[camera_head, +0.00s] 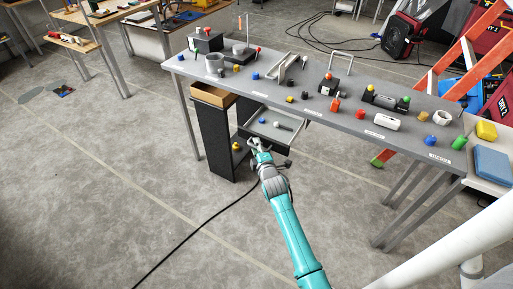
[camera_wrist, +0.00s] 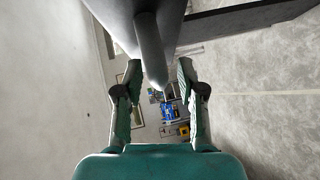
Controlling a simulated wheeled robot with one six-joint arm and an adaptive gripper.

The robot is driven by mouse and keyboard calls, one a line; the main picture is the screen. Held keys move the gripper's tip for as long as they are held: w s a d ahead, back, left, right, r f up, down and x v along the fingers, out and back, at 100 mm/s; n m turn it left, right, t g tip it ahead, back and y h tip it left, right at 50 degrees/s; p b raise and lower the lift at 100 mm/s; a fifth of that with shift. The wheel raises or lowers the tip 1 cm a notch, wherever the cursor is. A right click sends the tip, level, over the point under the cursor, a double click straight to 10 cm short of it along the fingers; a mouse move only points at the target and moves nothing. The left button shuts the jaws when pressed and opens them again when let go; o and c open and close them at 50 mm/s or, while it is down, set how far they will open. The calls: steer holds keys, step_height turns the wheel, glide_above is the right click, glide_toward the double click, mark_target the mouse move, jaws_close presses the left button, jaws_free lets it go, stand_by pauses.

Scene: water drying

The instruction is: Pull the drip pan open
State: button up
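The drip pan (camera_head: 262,131) is a shallow grey tray under the grey workbench, sticking out past its front edge. A blue ball (camera_head: 262,120) and a small light-grey piece (camera_head: 277,124) show in it. My gripper (camera_head: 256,145) is at the pan's near edge in the head view. In the wrist view my gripper (camera_wrist: 157,78) has its two fingers spread apart. A dark grey bar (camera_wrist: 150,50), seemingly the pan's handle, reaches between them. Gaps show on both sides of the bar, and I cannot tell whether either finger touches it.
The workbench (camera_head: 340,113) carries several small parts. A black cable (camera_head: 190,238) crosses the otherwise open floor at left.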

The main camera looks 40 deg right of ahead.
steer(key=v, duration=1.2)
steer(key=shift+f, duration=0.1)
steer(key=s+a+f+m+y, duration=0.1)
steer(key=s+a+m+y, duration=0.1)
steer(key=s+a, duration=0.65)
steer(key=s+a+f+m+y, duration=0.1)
steer(key=s+a+m, duration=0.2)
steer(key=s+a, duration=0.55)
steer(key=s+a+r+m+y, duration=0.1)
steer(key=s+r, duration=0.4)
steer(key=s, duration=0.6)
steer(key=s+a+r+m+y, duration=0.2)
steer(key=s+r+m, duration=0.3)
steer(key=s, duration=0.6)
steer(key=shift+a+r+y, duration=0.3)
steer(key=shift+a+r, duration=0.4)
steer(key=shift+a, duration=0.15)
